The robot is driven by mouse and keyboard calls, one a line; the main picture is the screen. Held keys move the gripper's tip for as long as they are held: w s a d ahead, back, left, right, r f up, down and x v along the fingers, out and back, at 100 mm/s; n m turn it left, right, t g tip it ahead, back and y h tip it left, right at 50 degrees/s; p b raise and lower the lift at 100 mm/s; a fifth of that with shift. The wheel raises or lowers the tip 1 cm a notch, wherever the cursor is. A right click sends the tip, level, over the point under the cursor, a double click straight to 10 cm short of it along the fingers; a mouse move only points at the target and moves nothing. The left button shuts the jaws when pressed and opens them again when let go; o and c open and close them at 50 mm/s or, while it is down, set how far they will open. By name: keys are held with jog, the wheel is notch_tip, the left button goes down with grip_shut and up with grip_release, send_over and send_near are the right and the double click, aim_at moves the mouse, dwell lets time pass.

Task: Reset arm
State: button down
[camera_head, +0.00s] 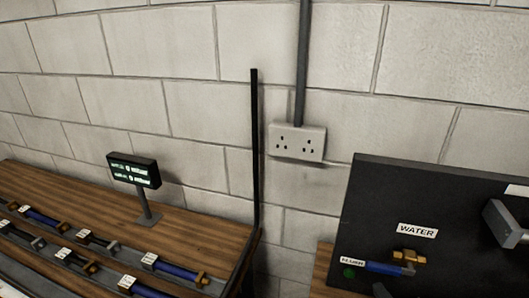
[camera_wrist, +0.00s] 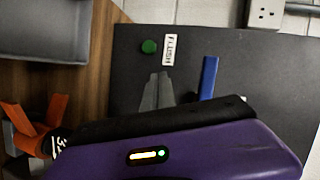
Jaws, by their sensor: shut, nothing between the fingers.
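My gripper (camera_wrist: 160,78) shows in the wrist view as two grey tapered fingertips, shut together with nothing between them. The purple wrist housing with a small lit indicator fills the bottom of that view. The fingertips appear in front of the dark panel (camera_wrist: 265,65), below a green button (camera_wrist: 149,46) and a FLUSH label (camera_wrist: 169,50). A blue handle (camera_wrist: 208,78) is just right of them. I cannot tell the gap to the panel.
In the head view, the dark panel (camera_head: 375,205) carries a WATER label (camera_head: 417,230) and a brass and blue valve (camera_head: 390,268). A wooden bench (camera_head: 195,228) with blue-handled valves and a display (camera_head: 133,170) stands left. Orange parts (camera_wrist: 42,125) lie left in the wrist view.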

jog(key=s+a+f+n+b, duration=0.1)
jog(key=s+n, duration=0.6)
jog(key=s, duration=0.9)
jog(key=s+a+n+b, duration=0.3)
jog(key=s+a+n, duration=0.2)
jog(key=s, duration=1.2)
jog(key=shift+a+f+n+h+b, duration=0.15)
jog(key=shift+f+n+h+b, duration=0.2)
jog(key=shift+n, duration=0.85)
